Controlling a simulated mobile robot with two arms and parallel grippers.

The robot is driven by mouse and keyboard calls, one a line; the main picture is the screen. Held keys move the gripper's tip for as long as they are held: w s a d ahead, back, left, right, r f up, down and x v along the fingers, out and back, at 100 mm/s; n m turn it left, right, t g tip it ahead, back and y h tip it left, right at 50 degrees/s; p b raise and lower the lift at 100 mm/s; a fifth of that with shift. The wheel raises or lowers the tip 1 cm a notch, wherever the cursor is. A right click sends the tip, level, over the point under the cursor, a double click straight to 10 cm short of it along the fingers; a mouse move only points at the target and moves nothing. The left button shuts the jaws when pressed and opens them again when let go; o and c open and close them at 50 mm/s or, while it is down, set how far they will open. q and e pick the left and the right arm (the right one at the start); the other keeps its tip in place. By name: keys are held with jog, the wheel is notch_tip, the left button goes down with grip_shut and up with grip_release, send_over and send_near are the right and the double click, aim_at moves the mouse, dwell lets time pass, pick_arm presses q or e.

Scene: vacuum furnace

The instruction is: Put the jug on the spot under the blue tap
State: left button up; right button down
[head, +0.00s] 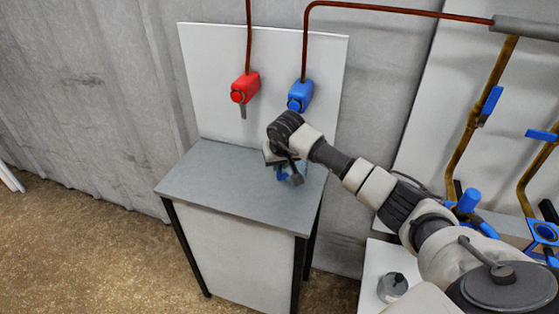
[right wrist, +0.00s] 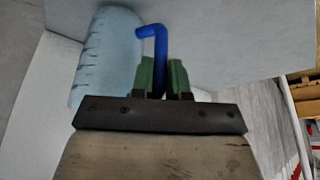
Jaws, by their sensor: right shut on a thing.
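The jug (right wrist: 104,55) is pale blue and see-through, with dark marks on its side and a blue handle (right wrist: 153,36). In the right wrist view the green fingers of my right gripper (right wrist: 161,80) are shut on the handle. In the head view my right gripper (head: 285,166) is over the back right of the grey table, and only a bit of the jug (head: 298,167) shows behind it. I cannot tell whether the jug touches the table top. The blue tap (head: 300,95) is on the white panel above and slightly behind. The spot under it is hidden. My left gripper is out of view.
The grey table (head: 225,185) has a clear top on its left and front. A red tap (head: 245,88) hangs left of the blue one. Pipes with blue valves (head: 489,103) and a white surface (head: 376,270) are at the right.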

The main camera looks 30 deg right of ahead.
jog(key=shift+f, duration=0.15)
jog(key=c, duration=1.1)
grip_release()
jog(key=shift+s+r, duration=0.1)
jog(key=shift+r, duration=0.25)
jog(key=b+v, duration=0.1)
jog(key=v, duration=1)
jog(key=shift+s+r, duration=0.25)
